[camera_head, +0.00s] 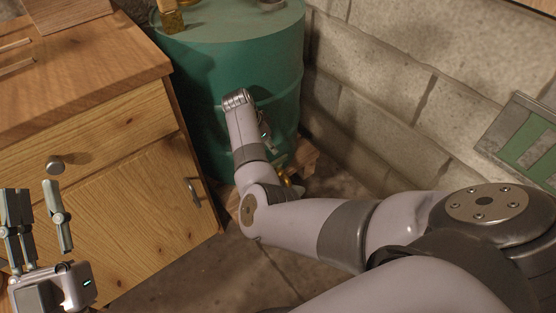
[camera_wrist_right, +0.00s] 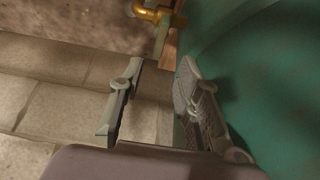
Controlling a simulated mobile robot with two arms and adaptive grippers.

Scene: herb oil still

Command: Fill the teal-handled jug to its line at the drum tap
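The green drum (camera_head: 245,65) stands at the back centre, and its wall fills the right side of the right wrist view (camera_wrist_right: 270,80). A brass tap (camera_wrist_right: 150,11) shows at the top of the wrist view. In the head view, small brass parts (camera_head: 289,178) show low beside the drum, partly behind my right arm. My right gripper (camera_wrist_right: 155,100) is open and empty, close to the drum wall, with the tap beyond its fingertips. My left gripper (camera_head: 38,208) is open and empty in front of the wooden cabinet. I see no teal-handled jug in either view.
The wooden cabinet (camera_head: 115,130), with a drawer knob and a door handle, stands left of the drum. A block wall (camera_head: 390,90) runs along the right, with a green-panelled board (camera_head: 525,140). Small items (camera_head: 172,18) stand on the drum. Bare floor (camera_head: 235,270) lies in front.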

